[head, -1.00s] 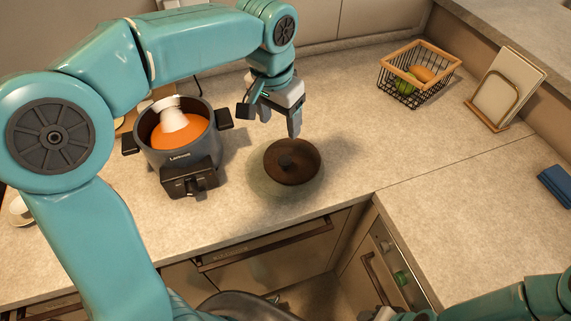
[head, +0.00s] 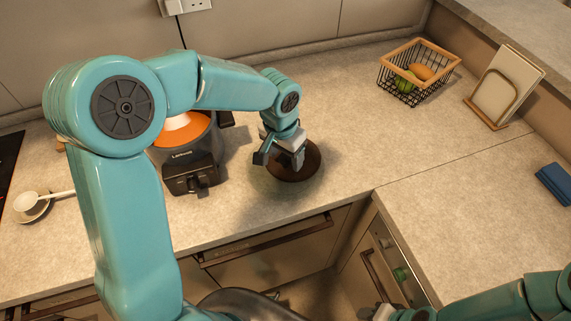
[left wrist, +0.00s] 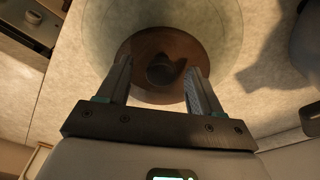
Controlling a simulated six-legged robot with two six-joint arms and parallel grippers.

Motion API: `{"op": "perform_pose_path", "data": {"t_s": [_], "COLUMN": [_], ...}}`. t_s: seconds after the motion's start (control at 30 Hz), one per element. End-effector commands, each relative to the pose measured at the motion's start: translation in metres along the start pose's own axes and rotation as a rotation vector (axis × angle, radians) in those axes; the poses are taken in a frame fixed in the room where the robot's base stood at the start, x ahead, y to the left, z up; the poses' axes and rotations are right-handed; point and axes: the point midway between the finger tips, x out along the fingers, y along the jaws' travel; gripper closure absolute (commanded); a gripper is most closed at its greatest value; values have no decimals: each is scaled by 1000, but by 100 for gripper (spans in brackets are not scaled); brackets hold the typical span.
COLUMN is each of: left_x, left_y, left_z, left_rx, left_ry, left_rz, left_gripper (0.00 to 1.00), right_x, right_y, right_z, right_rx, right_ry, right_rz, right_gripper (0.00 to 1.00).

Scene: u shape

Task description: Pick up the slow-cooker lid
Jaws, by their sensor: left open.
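The slow-cooker lid (head: 309,164) is a round, dark brown disc on the counter, right of the cooker. In the left wrist view the lid (left wrist: 159,97) shows whole-faced with a dark round knob (left wrist: 161,70) at its centre. My left gripper (head: 292,168) is over the lid and hides its middle in the head view. In the left wrist view the left gripper (left wrist: 160,78) is open, its two fingers apart on either side of the knob. Whether they touch the lid cannot be told. The slow cooker (head: 190,165), dark grey with orange contents, is partly behind my left arm.
A wire basket (head: 419,72) with fruit and a rack with boards (head: 505,90) stand at the back right. A blue cloth (head: 555,183) lies at the far right. A saucer with a spoon (head: 32,205) is at the left. The counter right of the lid is clear.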

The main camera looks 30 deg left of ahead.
Motion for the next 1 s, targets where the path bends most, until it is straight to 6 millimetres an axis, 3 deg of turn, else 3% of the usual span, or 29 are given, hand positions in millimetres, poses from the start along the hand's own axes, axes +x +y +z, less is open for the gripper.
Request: {"op": "perform_pose_path", "data": {"t_s": [0.07, 0.1, 0.2, 0.3, 0.73, 0.87, 1.0], "left_x": [0, 0, 0, 0, -8, -26, -57], "left_y": [0, 0, 0, 0, 0, 0, 0], "left_z": [0, 0, 0, 0, -2, -4, -8], "left_rx": [0, 0, 0, 0, -1, -1, 0], "left_ry": [0, 0, 0, 0, 2, 6, 7], "left_rz": [0, 0, 0, 0, -1, -1, -1], "left_gripper": [35, 41, 74, 100, 100, 100, 100], "right_x": [0, 0, 0, 0, 0, 1, 1], "right_y": [0, 0, 0, 0, 0, 0, 0], "right_z": [0, 0, 0, 0, 0, 0, 0], "right_rx": [0, 0, 0, 0, 0, 0, 0], "right_ry": [0, 0, 0, 0, 0, 0, 0], "right_rz": [0, 0, 0, 0, 0, 0, 0], "right_gripper": [53, 53, 53, 53, 53, 53, 53]}}
